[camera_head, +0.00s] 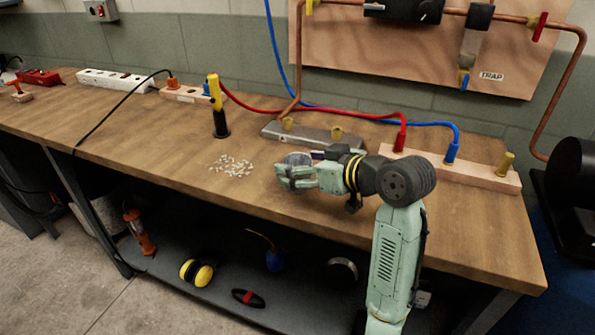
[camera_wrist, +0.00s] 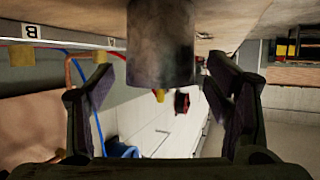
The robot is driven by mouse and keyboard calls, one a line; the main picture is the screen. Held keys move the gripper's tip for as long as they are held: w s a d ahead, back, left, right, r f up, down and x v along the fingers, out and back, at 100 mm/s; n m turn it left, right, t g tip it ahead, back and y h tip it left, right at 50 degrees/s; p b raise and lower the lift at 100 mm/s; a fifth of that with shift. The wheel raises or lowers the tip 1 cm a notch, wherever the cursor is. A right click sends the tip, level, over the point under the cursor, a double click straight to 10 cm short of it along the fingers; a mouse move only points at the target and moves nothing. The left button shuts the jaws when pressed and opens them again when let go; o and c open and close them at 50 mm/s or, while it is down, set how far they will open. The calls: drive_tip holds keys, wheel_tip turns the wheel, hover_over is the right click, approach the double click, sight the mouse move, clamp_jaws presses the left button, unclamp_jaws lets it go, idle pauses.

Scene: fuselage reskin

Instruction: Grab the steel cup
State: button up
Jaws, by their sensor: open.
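The steel cup (camera_head: 298,159) stands on the wooden bench at my gripper (camera_head: 289,173), partly hidden by its pale green fingers. It looks grey and shiny. In the wrist view, which appears upside down, the cup (camera_wrist: 160,42) is a dark grey cylinder at the top middle. My gripper (camera_wrist: 160,78) is open there, with one dark finger on each side of the cup. Gaps show between the fingers and the cup's sides. I cannot tell exactly how deep the cup sits between the fingertips.
The bench (camera_head: 150,130) has loose white bits (camera_head: 232,166) left of the cup. A yellow and black tool (camera_head: 217,105) stands behind them. A metal plate (camera_head: 300,134) with brass knobs lies behind the cup. A wooden block (camera_head: 470,176) with red and blue hoses is at right.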

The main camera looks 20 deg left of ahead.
drive_tip(key=shift+x, duration=0.95)
drive_tip(key=c, duration=1.3)
